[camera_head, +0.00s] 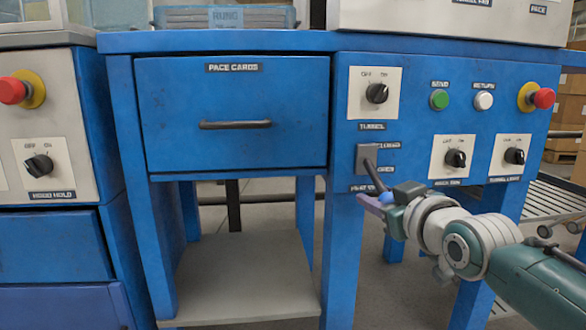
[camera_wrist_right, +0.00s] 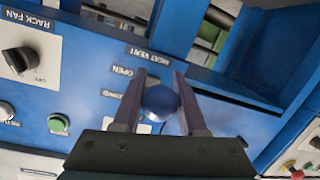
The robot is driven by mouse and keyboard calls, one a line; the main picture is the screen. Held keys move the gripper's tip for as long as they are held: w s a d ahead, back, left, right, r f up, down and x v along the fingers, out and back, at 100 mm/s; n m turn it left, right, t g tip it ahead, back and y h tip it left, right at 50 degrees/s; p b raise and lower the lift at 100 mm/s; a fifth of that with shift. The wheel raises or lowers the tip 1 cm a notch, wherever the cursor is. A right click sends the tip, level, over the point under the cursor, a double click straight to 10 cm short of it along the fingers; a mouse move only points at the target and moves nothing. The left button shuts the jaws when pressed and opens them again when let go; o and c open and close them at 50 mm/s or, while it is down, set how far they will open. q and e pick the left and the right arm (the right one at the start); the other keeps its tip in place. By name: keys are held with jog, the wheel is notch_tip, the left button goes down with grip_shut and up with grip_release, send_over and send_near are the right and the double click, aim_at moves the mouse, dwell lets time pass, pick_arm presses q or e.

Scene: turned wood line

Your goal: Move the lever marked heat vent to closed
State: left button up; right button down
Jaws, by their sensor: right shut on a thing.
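The heat vent lever (camera_head: 371,172) sticks out of a grey plate on the blue front panel and slants down, toward the lower label, which reads open. The closed label (camera_head: 388,146) is above it, beside the plate. The lever's blue ball knob (camera_wrist_right: 160,102) sits between the two fingers of my right gripper (camera_wrist_right: 158,92), which is shut on it. In the head view my right gripper (camera_head: 382,201) reaches the lever from the lower right and partly covers its end. The heat vent label (camera_wrist_right: 151,56) shows in the wrist view. My left gripper is not in view.
Above the lever is the tunnel switch (camera_head: 376,93). To its right are a black knob switch (camera_head: 456,158), the tunnel light switch (camera_head: 514,156), green (camera_head: 439,100) and white (camera_head: 484,100) buttons and a red stop button (camera_head: 543,98). A closed drawer (camera_head: 234,90) is at left.

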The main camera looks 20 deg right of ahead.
aim_at(374, 176)
jog(key=r+g+p, duration=0.2)
jog(key=p, duration=0.2)
jog(key=r+g+p, duration=0.1)
jog(key=p, duration=0.4)
jog(key=s+r+g+y+p, duration=0.1)
jog(key=r+g+p, duration=0.1)
jog(key=p, duration=0.2)
jog(key=shift+a+r+g+p, duration=0.1)
jog(key=shift+r+g+p, duration=0.2)
jog(key=shift+p, duration=0.1)
jog(key=g+p, duration=0.1)
jog(key=r+g+p, duration=0.1)
jog(key=shift+w+r+g+y, duration=0.1)
jog(key=shift+r+g+y, duration=0.2)
jog(key=shift+g, duration=0.1)
jog(key=shift+w+r+p, duration=0.2)
jog(key=shift+r+p, duration=0.15)
jog(key=shift+r, duration=0.1)
jog(key=c, duration=0.8)
grip_release()
jog(key=o, duration=0.3)
jog(key=shift+s, duration=0.1)
jog(key=shift+o, duration=0.2)
